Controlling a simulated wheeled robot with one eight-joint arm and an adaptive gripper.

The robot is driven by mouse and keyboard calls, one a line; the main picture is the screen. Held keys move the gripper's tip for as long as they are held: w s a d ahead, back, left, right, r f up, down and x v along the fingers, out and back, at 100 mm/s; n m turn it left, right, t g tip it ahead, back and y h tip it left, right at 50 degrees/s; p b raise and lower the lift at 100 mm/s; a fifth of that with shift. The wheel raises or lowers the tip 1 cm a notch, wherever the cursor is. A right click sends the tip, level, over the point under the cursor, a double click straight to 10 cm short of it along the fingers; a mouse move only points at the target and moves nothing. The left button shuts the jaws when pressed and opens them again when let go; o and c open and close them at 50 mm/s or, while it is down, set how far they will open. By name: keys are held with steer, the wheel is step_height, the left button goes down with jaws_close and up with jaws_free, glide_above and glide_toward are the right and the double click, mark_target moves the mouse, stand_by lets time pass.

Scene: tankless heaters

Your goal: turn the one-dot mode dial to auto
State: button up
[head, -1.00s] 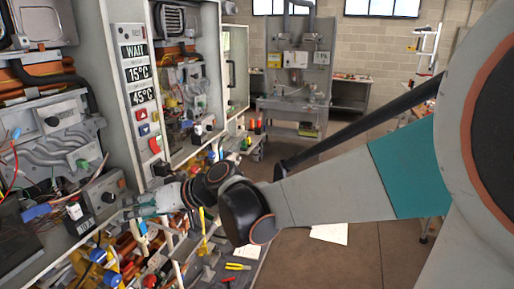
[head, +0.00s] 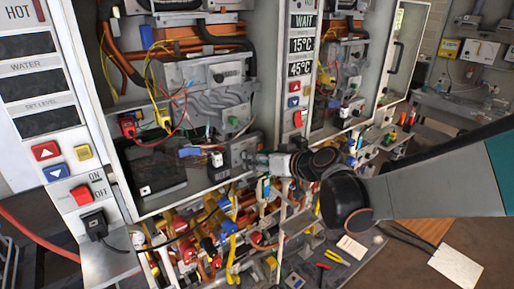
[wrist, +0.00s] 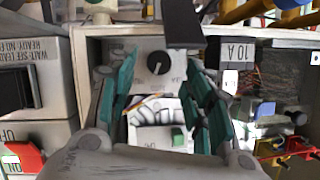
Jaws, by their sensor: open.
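A black round dial (wrist: 158,62) with a pale pointer line sits on a light grey box in the wrist view. Its dots and lettering are too small to read. The grey box (head: 236,146) shows in the head view at the lower right of the open heater cabinet. My gripper (wrist: 158,78) is open, with one teal-padded finger on each side of the dial in the picture. I cannot tell whether either finger touches it. In the head view my gripper (head: 256,160) is at the box's right side, and the dial is hidden or too small there.
A black block (head: 218,166) with a white label stands left of the box. A similar black knob (head: 218,77) is on an upper unit. A dark bar (wrist: 183,22) hangs near the dial. Pipes and valves (head: 205,235) crowd the space below; floor at right is freer.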

steer(key=shift+x, duration=1.8)
steer(key=c, duration=1.1)
